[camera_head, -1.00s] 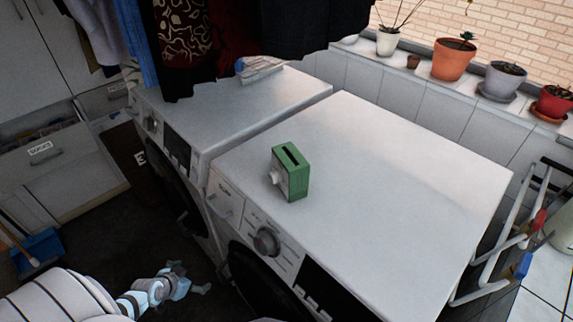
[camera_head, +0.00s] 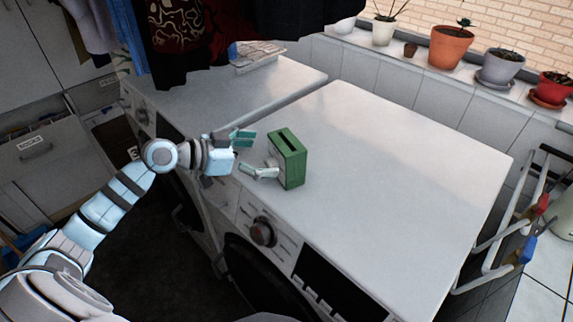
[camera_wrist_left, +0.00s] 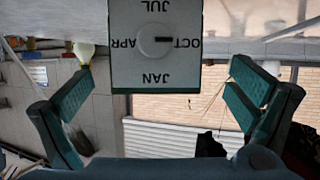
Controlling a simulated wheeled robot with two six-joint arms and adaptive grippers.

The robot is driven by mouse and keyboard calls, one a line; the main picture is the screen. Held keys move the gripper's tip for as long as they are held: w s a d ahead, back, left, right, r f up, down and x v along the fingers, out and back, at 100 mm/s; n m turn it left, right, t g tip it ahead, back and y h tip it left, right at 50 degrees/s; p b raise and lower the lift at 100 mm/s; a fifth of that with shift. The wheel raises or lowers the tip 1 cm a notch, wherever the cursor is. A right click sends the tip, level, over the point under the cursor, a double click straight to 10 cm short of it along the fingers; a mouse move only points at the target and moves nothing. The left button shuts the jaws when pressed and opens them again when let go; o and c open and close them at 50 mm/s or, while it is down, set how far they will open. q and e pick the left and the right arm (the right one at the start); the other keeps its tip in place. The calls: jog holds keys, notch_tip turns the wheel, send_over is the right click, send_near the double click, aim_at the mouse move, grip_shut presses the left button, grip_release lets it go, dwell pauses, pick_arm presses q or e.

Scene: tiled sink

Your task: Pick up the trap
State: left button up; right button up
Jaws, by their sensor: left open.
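The trap appears to be the small green box (camera_head: 288,158) with a dark slot in its top. It stands upright on the near white washing machine, close to its front edge. In the left wrist view its pale front face (camera_wrist_left: 155,65) shows upside down, with a round dial and month letters. My left gripper (camera_head: 257,156) is open just in front of this face, its fingers spread to either side. In the wrist view the box lies between the two fingers, with gaps on both sides. I cannot tell its exact distance from the fingertips. My right gripper is not in view.
The near washing machine's top (camera_head: 400,170) is otherwise bare, with free room right of and behind the box. Its control knob (camera_head: 263,232) sticks out below. Dark clothes (camera_head: 210,45) hang over the far machine. A white rack (camera_head: 500,240) stands at right; potted plants line the sill.

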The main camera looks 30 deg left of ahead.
aim_at(276, 156)
pick_arm(q)
jog(key=p+x, duration=0.1)
jog(key=x, duration=0.6)
jog(key=shift+d+f, duration=0.15)
jog(key=shift+d, duration=0.1)
jog(key=shift+s, duration=0.15)
jog(key=c, duration=1.2)
